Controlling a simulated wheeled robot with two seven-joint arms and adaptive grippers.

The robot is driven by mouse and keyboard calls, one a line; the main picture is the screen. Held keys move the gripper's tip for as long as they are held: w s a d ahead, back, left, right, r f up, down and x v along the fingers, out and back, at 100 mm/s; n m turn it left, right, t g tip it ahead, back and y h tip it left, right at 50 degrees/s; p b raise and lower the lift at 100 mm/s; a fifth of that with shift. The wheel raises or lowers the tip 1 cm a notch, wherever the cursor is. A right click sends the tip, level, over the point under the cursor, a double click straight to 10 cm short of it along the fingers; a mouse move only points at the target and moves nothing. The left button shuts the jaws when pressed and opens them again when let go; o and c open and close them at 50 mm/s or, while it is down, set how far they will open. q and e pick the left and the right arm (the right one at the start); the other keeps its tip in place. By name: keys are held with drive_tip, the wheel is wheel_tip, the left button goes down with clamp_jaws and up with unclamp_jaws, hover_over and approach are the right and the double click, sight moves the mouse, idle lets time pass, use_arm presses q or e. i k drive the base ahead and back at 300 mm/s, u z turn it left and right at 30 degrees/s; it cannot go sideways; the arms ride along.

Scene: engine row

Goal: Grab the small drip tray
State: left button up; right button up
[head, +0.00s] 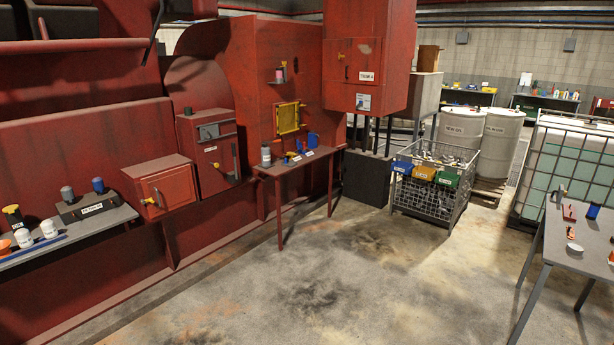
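I cannot tell for certain which thing is the small drip tray. A small pale round dish (574,247) lies on the grey table at the right and is the nearest in shape to a shallow tray. A dark labelled box (95,208) with a grey and a blue capped item on it stands on the left shelf. Neither of my grippers is in view.
The grey table (590,236) at the right carries a red item (569,212) and other small items. A red-legged bench (296,161) holds tools and a bottle. A wire cage (431,190) with coloured bins stands near two drums. The middle floor is clear.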

sight(288, 163)
drive_tip(key=u, duration=0.5)
drive_tip(key=i, duration=2.45)
drive_tip(key=u, duration=0.3)
drive_tip(key=i, duration=2.35)
drive_tip(key=z, duration=0.6)
drive_tip(key=i, duration=1.45)
drive_tip(key=z, duration=0.25)
